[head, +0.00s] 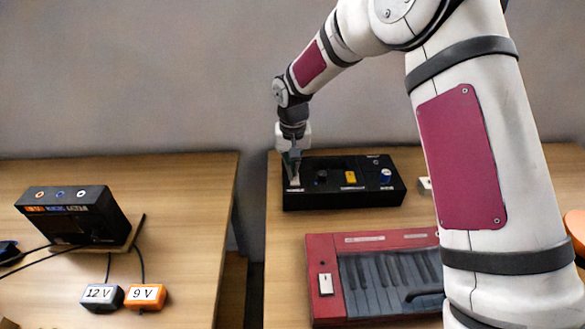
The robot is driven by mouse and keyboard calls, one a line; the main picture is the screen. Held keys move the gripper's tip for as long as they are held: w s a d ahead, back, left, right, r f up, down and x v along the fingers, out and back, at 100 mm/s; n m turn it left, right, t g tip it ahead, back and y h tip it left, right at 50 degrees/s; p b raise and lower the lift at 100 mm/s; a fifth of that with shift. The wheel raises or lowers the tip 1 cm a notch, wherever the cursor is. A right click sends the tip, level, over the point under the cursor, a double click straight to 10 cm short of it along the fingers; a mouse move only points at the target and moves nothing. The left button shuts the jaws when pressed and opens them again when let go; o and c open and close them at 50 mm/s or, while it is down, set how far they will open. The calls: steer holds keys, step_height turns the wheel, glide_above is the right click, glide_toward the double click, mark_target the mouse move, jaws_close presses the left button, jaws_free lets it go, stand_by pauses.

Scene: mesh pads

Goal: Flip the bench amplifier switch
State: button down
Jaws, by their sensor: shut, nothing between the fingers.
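A long black box (335,192) with several controls on top lies at the back of the right table. I take it to be the bench amplifier, but its labels are too small to read. It has a dark knob (321,177), a yellow control (350,177) and a blue control (385,176). My gripper (293,178) is shut and empty, pointing down at the box's left end. A small pale piece shows at its tips and may be the switch. I cannot tell whether the fingers touch it, and its position is hidden.
A red keyboard (318,252) with a white switch (326,284) lies in front on the right table. A gap separates the left table, which holds a black box (75,215) with jacks, a 12 V plug (102,297) and a 9 V plug (146,296) with cables.

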steer(key=shift+w+f+g+b, duration=0.3)
steer(key=shift+f+b, duration=0.2)
steer(key=shift+b, duration=0.35)
steer(key=shift+d+f, duration=0.2)
steer(key=shift+d, duration=0.05)
stand_by(0.7)
steer(key=shift+s, duration=0.1)
steer(key=shift+s+r+p, duration=0.1)
steer(key=shift+s+p, duration=0.45)
steer(key=shift+s, duration=0.2)
steer(key=shift+s+a+r, duration=0.1)
steer(key=shift+r, duration=0.05)
step_height(320, 180, up, 15)
steer(key=p, duration=0.1)
steer(key=shift+w+a, duration=0.15)
steer(key=shift+w, duration=0.1)
